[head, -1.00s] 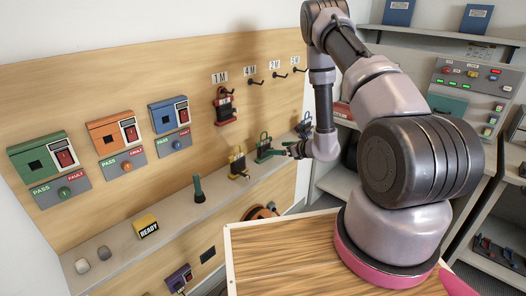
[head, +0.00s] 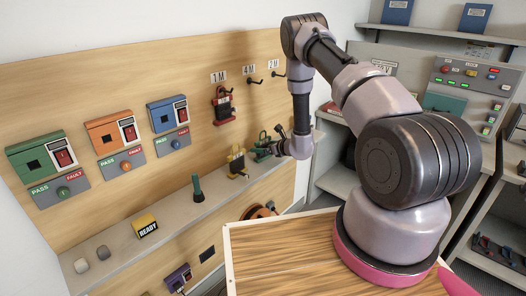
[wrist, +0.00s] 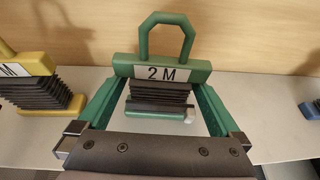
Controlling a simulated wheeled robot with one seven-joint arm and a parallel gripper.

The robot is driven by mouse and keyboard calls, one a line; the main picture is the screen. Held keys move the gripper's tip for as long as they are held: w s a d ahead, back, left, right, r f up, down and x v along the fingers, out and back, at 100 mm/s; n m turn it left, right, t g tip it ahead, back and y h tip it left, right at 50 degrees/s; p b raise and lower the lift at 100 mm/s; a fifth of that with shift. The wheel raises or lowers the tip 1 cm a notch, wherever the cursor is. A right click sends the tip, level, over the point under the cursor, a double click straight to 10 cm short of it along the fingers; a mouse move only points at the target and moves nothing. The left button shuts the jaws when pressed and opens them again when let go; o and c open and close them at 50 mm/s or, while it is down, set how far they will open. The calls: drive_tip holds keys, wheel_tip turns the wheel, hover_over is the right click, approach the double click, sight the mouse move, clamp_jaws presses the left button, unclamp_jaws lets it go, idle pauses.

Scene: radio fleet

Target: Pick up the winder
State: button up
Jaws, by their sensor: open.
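A green winder (wrist: 165,72) marked 2M, with a loop handle on top and black windings, stands upright on the grey ledge. In the head view this winder (head: 263,147) is at the right end of the visible row, partly hidden by my gripper (head: 279,146). In the wrist view my gripper (wrist: 158,88) is open, with one green finger on each side of the winder's lower body. The upper green bar spans the gap just beyond the fingertips. I cannot tell whether the fingers touch it.
A yellow winder (head: 237,163) stands to the left on the ledge (head: 170,222); it also shows in the wrist view (wrist: 30,85). A red winder (head: 223,105) hangs under the 1M label. A blue thing (wrist: 312,108) lies at the right edge. The wooden wall (wrist: 240,35) is close behind.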

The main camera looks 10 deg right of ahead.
drive_tip(key=c, duration=1.4)
wheel_tip(320, 180, up, 10)
drive_tip(key=shift+r, duration=0.1)
drive_tip(key=shift+c, duration=0.3)
